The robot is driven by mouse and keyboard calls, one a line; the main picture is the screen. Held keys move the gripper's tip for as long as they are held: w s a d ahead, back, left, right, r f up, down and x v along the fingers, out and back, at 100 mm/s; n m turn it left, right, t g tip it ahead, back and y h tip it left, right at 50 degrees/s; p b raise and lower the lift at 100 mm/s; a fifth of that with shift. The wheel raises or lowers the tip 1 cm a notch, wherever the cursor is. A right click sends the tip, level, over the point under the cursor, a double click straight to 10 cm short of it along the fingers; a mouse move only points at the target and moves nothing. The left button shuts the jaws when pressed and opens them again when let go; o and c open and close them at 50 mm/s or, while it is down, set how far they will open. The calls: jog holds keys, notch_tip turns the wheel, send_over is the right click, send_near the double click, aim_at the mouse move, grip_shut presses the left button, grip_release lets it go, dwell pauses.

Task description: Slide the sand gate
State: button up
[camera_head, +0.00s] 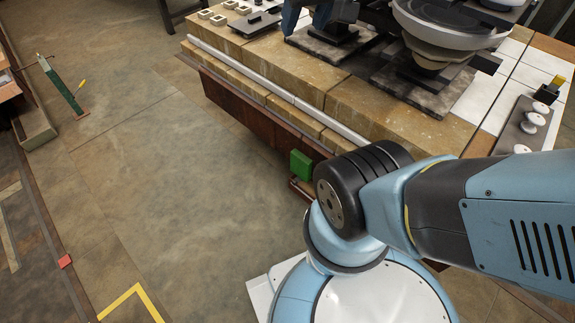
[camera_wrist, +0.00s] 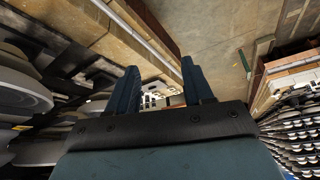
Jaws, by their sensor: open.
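My gripper (camera_wrist: 160,88) shows in the wrist view, with its two dark blue fingers spread apart and nothing between them. It is above the stone-topped bench, beside its long edge. I cannot tell for sure which part is the sand gate. A green block (camera_head: 301,165) sits low at the front of the bench, close to my arm in the head view. A green upright post (camera_head: 62,88) stands on the floor at the far left, well away from the bench. My gripper touches neither of these.
The bench (camera_head: 372,114) has a pale rail (camera_head: 270,91) along its front edge. Large grey discs (camera_head: 450,28) stand on it, and they crowd the left of the wrist view (camera_wrist: 22,98). A panel with white knobs (camera_head: 533,119) lies at right. The floor (camera_head: 180,170) is mostly clear.

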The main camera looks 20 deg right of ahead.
jog(key=w+a+f+m+y, duration=0.1)
jog(key=w+f, duration=0.2)
jog(key=w, duration=0.6)
jog(key=w+f+m, duration=0.2)
jog(key=w+f, duration=0.2)
jog(key=w, duration=0.5)
jog(key=w+a+f+m+y, duration=0.1)
jog(key=w+f, duration=0.2)
jog(key=w, duration=0.6)
jog(key=w+d+f+m+g+h, duration=0.1)
jog(key=w+f+m, duration=0.1)
jog(key=w+f, duration=0.7)
jog(key=w+d+f+m, duration=0.15)
jog(key=w+f, duration=0.35)
jog(key=f, duration=0.9)
jog(key=m+g+h, duration=0.3)
jog(key=m+h, duration=0.2)
jog(key=m, duration=0.1)
send_near(294, 181)
jog(key=x, duration=0.9)
jog(key=shift+s, duration=0.15)
